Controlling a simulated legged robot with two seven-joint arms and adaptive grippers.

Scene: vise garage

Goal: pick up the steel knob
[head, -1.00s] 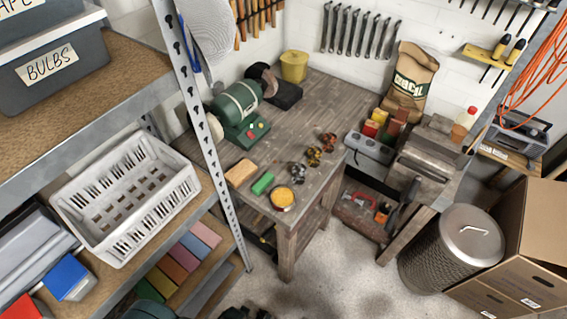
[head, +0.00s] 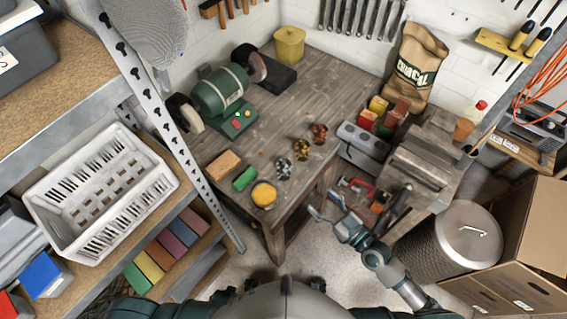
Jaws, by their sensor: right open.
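The steel knob (head: 284,168) is a small grey metal knob on the wooden workbench (head: 312,85), near its front edge. A brass-coloured knob (head: 301,150) and a copper-coloured knob (head: 319,132) stand in a row behind it to the right. My right gripper (head: 322,205) is open and empty, in front of the bench edge, to the lower right of the steel knob and apart from it. My left gripper is not in view.
A tin with yellow contents (head: 263,195), a green block (head: 245,179) and a tan block (head: 223,166) lie left of the steel knob. A green bench grinder (head: 222,92) stands behind them. A metal shelf post (head: 165,125) rises at left. A vise (head: 420,165) is at right.

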